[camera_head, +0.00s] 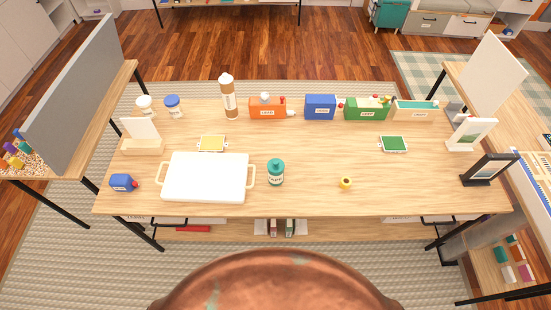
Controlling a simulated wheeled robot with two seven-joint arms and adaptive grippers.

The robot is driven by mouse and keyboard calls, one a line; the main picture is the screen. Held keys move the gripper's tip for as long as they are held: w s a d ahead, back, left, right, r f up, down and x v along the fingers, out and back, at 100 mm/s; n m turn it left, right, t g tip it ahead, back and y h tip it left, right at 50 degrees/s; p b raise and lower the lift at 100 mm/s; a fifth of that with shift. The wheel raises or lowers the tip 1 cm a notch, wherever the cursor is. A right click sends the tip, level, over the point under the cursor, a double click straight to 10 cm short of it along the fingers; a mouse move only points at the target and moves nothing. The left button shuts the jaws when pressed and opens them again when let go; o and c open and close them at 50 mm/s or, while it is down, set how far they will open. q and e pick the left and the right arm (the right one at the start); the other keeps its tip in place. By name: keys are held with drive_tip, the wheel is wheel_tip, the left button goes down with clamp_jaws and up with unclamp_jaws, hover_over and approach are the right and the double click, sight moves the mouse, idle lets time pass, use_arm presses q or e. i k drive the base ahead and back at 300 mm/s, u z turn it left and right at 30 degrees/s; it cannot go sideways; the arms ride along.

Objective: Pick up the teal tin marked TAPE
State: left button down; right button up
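A teal tin (276,178) with a rounded top and a pale label stands upright near the middle of the wooden table (310,196). The lettering on its label is too small to read for certain. It stands apart from other things, to the right of a white tray. Neither of my grippers is in view, and nothing touches the tin.
The white tray (206,178) with wooden handles lies left of the tin; a small yellow object (345,183) stands right. Orange (268,112), blue (320,107) and green (367,113) boxes line the back. Table space around the tin's right and front is clear.

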sight(274, 179)
drive_tip(key=k, duration=1.3)
drive_tip(key=u, duration=0.75)
drive_tip(key=i, duration=1.65)
drive_tip(key=z, duration=0.8)
